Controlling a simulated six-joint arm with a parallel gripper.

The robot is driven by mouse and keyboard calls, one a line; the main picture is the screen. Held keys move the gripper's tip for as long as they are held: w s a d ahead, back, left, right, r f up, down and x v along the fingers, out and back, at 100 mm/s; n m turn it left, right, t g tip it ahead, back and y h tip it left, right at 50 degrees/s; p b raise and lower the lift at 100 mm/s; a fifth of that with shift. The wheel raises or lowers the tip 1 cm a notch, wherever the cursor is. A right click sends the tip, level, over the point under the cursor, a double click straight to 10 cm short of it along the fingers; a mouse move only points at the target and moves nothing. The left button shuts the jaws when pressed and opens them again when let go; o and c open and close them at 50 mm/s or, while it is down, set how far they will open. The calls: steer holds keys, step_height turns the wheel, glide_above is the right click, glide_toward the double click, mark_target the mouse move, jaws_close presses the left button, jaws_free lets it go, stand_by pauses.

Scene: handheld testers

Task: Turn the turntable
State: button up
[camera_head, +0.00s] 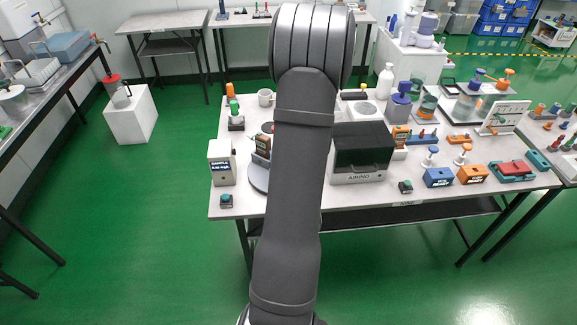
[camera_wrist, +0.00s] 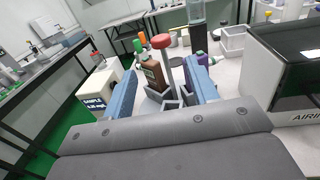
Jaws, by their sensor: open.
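The turntable (camera_head: 256,180) is a dark grey disc on the front left of the table in the head view, mostly hidden behind my arm. I cannot tell whether either finger touches anything. The head view hides my gripper.
A white box with a display (camera_head: 221,162) stands left of the turntable, with a small green-topped button box (camera_head: 226,201) in front. The black AIRINO box (camera_head: 362,152) stands close on the right. Bottles and several small devices crowd the table's right side.

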steer(key=shift+s+d, duration=0.2)
steer(key=shift+s, duration=1.8)
steer(key=shift+w+d+f+n, duration=0.1)
steer(key=shift+w+f+n, duration=0.1)
steer(key=shift+n, duration=0.1)
steer(key=c, duration=0.6)
steer(key=f+n, duration=0.1)
steer(key=w+d+n+y, duration=0.1)
steer(key=n, duration=0.1)
steer(key=shift+d+f+y, duration=0.3)
steer(key=shift+f, duration=0.05)
jaws_close()
steer(key=s+d+f+n+g+y, duration=0.35)
steer(key=d+f+n+y, duration=0.6)
steer(key=n, duration=1.05)
steer(key=w+a+f, duration=0.1)
steer(key=w+a, duration=0.1)
steer(key=w+a+f+h, duration=0.1)
steer(key=w+a, duration=0.1)
steer(key=w, duration=0.1)
steer(key=w+a+f+h, duration=0.1)
steer(key=w, duration=0.1)
steer(key=shift+w+a+n, duration=0.25)
steer(key=shift+a+n, duration=0.05)
steer(key=shift+a, duration=0.1)
steer(key=shift+w+a, duration=0.1)
steer(key=shift+a, duration=1.1)
steer(key=shift+w+a, duration=0.1)
steer(key=shift+a, duration=0.55)
